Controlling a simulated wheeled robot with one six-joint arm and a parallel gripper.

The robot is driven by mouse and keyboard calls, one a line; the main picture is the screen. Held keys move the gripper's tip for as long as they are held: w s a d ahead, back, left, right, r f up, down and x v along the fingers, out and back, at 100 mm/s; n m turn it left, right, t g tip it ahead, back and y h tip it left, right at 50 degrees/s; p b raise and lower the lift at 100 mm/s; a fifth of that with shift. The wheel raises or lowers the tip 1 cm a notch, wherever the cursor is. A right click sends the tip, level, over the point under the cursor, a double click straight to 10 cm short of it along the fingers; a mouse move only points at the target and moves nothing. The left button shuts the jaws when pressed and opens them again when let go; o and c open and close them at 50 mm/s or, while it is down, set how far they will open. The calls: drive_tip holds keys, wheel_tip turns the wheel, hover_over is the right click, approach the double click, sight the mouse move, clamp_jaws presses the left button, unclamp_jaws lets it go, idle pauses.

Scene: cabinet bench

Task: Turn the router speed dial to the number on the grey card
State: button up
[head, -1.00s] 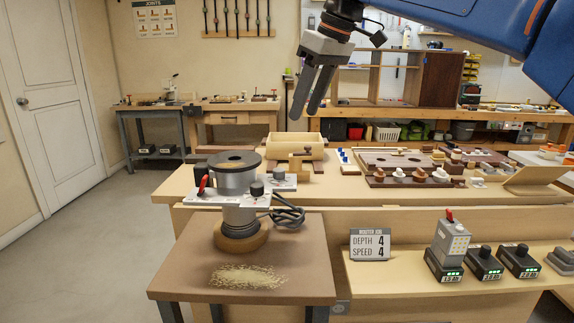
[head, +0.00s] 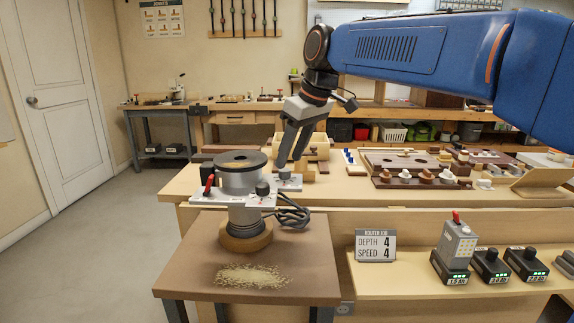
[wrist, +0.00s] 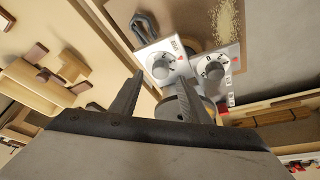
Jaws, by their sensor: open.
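The grey card (head: 375,246) reads "ROUTER JOB, DEPTH 4, SPEED 4". The router (head: 240,190) stands upright on a brown stand, with one dark knob (head: 262,188) on its near plate and another knob (head: 284,174) on a plate farther back. My gripper (head: 289,162) is open and empty, pointing down just above the farther knob. In the wrist view my gripper (wrist: 160,77) has its fingers apart, with one dial (wrist: 161,68) between the fingertips. A second dial (wrist: 212,70) lies to the right. Their labels and settings are too small to read surely.
The brown stand (head: 190,262) has sawdust at its front. A looped black cable (head: 292,212) lies right of the router. A red lever (head: 209,184) is on its left. Wooden trays sit behind.

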sight(287, 169)
drive_tip(key=shift+x, duration=1.75)
drive_tip(key=shift+c, duration=0.3)
drive_tip(key=c, duration=1)
drive_tip(key=shift+o, duration=0.2)
drive_tip(key=n, duration=0.2)
drive_tip(key=n+g, duration=0.1)
drive_tip(key=n, duration=0.1)
drive_tip(key=shift+w+n+g+y, duration=0.2)
drive_tip(key=shift+n+g+y, duration=0.1)
drive_tip(key=n+g, duration=0.2)
drive_tip(key=n, duration=0.3)
drive_tip(key=shift+w, duration=0.15)
